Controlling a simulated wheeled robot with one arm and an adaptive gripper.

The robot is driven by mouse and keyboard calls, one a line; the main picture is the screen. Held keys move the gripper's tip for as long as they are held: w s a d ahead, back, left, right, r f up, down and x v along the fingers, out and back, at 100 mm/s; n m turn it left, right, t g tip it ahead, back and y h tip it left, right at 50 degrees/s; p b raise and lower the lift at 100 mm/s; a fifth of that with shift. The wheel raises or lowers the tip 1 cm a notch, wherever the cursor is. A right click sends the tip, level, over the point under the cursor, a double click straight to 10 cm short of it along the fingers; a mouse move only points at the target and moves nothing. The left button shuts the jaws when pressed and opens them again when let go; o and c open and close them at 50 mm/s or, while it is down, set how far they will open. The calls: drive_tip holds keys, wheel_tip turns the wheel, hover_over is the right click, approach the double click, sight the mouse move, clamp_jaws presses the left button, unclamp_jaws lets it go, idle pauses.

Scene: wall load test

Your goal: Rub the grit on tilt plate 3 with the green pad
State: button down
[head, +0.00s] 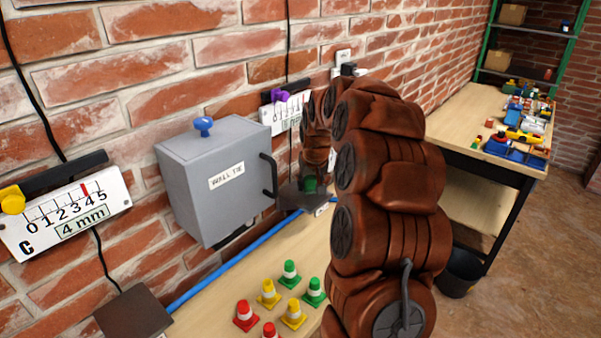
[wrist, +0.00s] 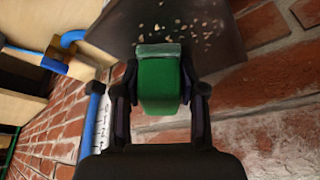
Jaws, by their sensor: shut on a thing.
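My gripper (wrist: 162,92) is shut on the green pad (wrist: 160,72), one finger on each side of it. In the wrist view the pad's pale front edge lies against or just over a dark plate (wrist: 225,45); I cannot tell if they touch. Tan grit (wrist: 190,25) is scattered on the plate just beyond the pad. In the head view the green pad (head: 310,184) is at the dark plate (head: 291,198), partly hidden by my gripper and arm. The plate's number is not readable.
A grey wall box (head: 215,185) with a black handle is left of my gripper. Several red, yellow and green cones (head: 268,293) stand on the bench, near another dark plate (head: 134,312). A blue pipe (head: 235,262) runs along the wall. A cluttered table (head: 470,110) is at right.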

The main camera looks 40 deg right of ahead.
drive_tip(key=shift+w+d+f, duration=0.1)
drive_tip(key=shift+d+f, duration=0.05)
drive_tip(key=shift+d, duration=0.35)
drive_tip(key=shift+w+d, duration=0.2)
drive_tip(key=shift+d, duration=0.55)
wheel_tip(320, 180, up, 2)
drive_tip(key=shift+w+d+r, duration=0.1)
drive_tip(key=shift+w+r, duration=0.05)
drive_tip(key=shift+r, duration=0.35)
drive_tip(key=shift+d+r, duration=0.1)
drive_tip(key=shift+r, duration=0.6)
drive_tip(key=shift+r+p, duration=0.3)
drive_tip(key=shift+r, duration=1.7)
